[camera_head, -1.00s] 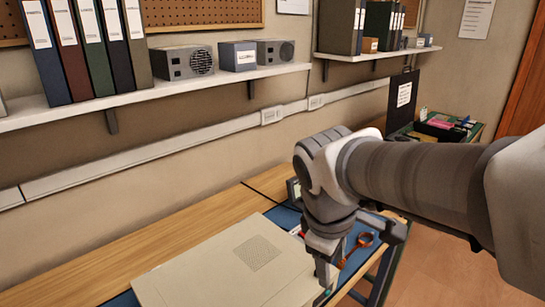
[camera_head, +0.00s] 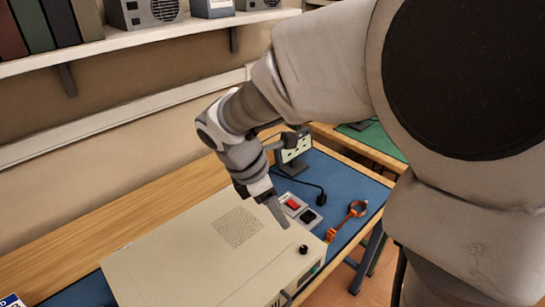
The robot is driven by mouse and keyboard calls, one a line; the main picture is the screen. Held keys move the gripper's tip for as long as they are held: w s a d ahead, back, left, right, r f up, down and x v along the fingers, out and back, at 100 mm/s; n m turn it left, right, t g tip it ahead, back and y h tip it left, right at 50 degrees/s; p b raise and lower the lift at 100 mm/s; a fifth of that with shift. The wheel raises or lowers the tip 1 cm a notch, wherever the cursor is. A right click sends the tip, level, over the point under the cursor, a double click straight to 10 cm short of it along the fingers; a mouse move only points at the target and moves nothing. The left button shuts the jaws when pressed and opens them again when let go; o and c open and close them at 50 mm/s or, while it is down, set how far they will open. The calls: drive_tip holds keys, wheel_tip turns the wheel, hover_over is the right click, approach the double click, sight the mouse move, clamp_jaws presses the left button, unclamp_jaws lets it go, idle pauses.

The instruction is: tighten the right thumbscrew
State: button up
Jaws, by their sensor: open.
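A beige case (camera_head: 175,270) lies flat on the workbench, with a square vent grille in its top. A small black knob (camera_head: 303,249), which looks like a thumbscrew, stands on the top near the right end. Another small dark round part (camera_head: 315,268) shows on the case's end face; I cannot tell if it is a thumbscrew too. My gripper (camera_head: 277,212) points down over the case's far right edge, up and left of the black knob and apart from it. It is open, with nothing seen between its fingers. The case's near side is partly cut off by the picture's edge.
A power strip (camera_head: 299,207) with a red switch and black plug lies on the blue mat (camera_head: 340,185) behind the case. A small screen (camera_head: 294,148) stands behind. A shelf (camera_head: 170,32) runs along the wall.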

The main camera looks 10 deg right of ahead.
sight(303, 248)
drive_tip(key=b+x, duration=0.3)
drive_tip(key=x, duration=1.3)
drive_tip(key=shift+f, duration=0.1)
clamp_jaws()
